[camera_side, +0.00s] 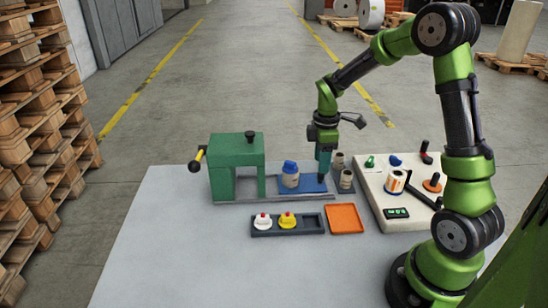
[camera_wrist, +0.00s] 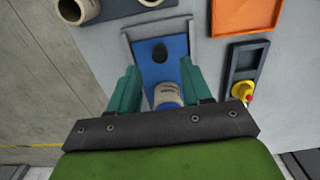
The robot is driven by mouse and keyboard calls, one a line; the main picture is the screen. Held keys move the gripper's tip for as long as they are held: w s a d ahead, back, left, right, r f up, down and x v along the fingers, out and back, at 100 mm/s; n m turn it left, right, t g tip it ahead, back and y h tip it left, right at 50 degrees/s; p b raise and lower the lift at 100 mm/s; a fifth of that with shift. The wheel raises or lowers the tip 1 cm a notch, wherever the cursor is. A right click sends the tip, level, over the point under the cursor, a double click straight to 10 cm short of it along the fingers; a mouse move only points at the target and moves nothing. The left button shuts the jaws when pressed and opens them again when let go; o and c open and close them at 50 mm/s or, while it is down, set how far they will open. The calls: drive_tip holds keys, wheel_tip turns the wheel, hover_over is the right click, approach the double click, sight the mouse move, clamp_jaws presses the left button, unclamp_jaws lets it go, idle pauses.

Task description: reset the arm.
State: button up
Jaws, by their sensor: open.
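My gripper (camera_side: 324,172) points down over the right part of a blue plate (camera_side: 314,186) in the side view. In the wrist view its two teal fingers (camera_wrist: 160,82) are apart, over the blue plate (camera_wrist: 178,46). A dark oval spot (camera_wrist: 160,52) shows on the plate ahead of the fingers. A beige roll with a blue top (camera_side: 290,179) stands on the plate, left of my gripper in the side view. In the wrist view the roll (camera_wrist: 167,95) shows between and below the fingers, partly hidden by the gripper body. No held object is visible.
The green press (camera_side: 236,165) stands left of the plate. Beige rolls (camera_side: 346,178) stand close right of my gripper. The table's front left is clear.

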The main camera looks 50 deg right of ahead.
drive_tip(key=shift+r, duration=0.7)
drive_tip(key=shift+a+f+m, duration=0.1)
drive_tip(key=shift+f+m, duration=0.05)
drive_tip(key=shift+m, duration=0.65)
drive_tip(key=s+a+r+m+t+y, duration=0.2)
drive_tip(key=s+a+r+m+t, duration=0.5)
drive_tip(key=s+a+r+m, duration=0.4)
drive_tip(key=s+a+r, duration=0.2)
drive_tip(key=a+r, duration=0.2)
drive_tip(key=a, duration=0.2)
drive_tip(key=shift+s+r, duration=0.2)
drive_tip(key=shift+r, duration=0.1)
